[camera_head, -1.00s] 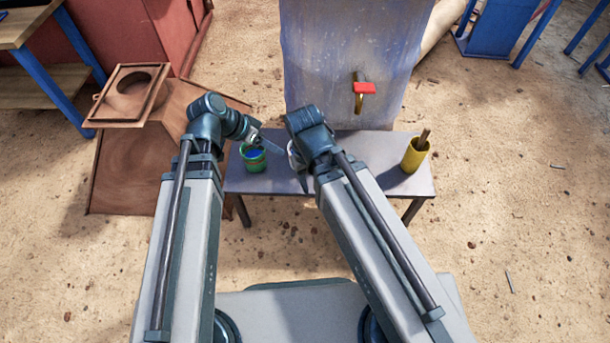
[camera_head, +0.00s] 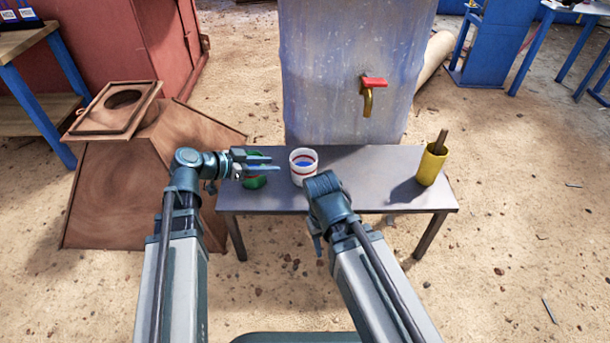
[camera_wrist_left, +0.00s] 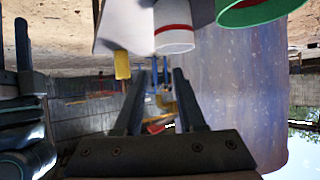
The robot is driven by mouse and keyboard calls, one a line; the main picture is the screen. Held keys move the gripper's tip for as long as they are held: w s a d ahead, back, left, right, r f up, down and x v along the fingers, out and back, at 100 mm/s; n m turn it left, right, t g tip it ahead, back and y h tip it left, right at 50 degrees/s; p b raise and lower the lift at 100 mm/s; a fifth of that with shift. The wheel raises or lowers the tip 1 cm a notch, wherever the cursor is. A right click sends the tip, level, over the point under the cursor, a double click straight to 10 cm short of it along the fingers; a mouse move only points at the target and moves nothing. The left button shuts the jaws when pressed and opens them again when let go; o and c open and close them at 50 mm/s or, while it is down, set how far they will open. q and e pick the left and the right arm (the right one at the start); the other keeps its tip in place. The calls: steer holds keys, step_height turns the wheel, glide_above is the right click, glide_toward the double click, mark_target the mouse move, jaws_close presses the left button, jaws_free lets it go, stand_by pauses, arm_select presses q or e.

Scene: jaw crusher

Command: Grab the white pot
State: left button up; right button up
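The white pot (camera_head: 303,169) stands upright on the grey bench, with a red stripe and blue inside. It also shows, upside down, in the left wrist view (camera_wrist_left: 174,38). My left gripper (camera_head: 277,163) is open and empty, pointing right toward the pot from its left, with a gap between. In the left wrist view the fingers (camera_wrist_left: 160,78) are spread with nothing between them. My right gripper (camera_head: 317,244) hangs down in front of the bench, mostly hidden by its own wrist.
A green pot (camera_head: 254,183) stands left of the white one, partly behind my left fingers. A yellow cup (camera_head: 431,165) with a stick is at the right of the bench (camera_head: 370,190). A tank with a red-handled tap (camera_head: 372,84) rises behind.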

arm_select(q)
steer(key=b, duration=0.3)
glide_toward(304, 168)
steer(key=r+x, duration=0.1)
steer(key=x, duration=0.2)
steer(key=shift+b+x, duration=0.35)
steer(key=shift+x, duration=0.65)
steer(key=b+x, duration=0.2)
steer(key=x, duration=0.3)
steer(key=shift+s+d+r, duration=0.1)
steer(key=shift+s+d, duration=0.05)
steer(key=shift+d, duration=0.05)
jaws_close()
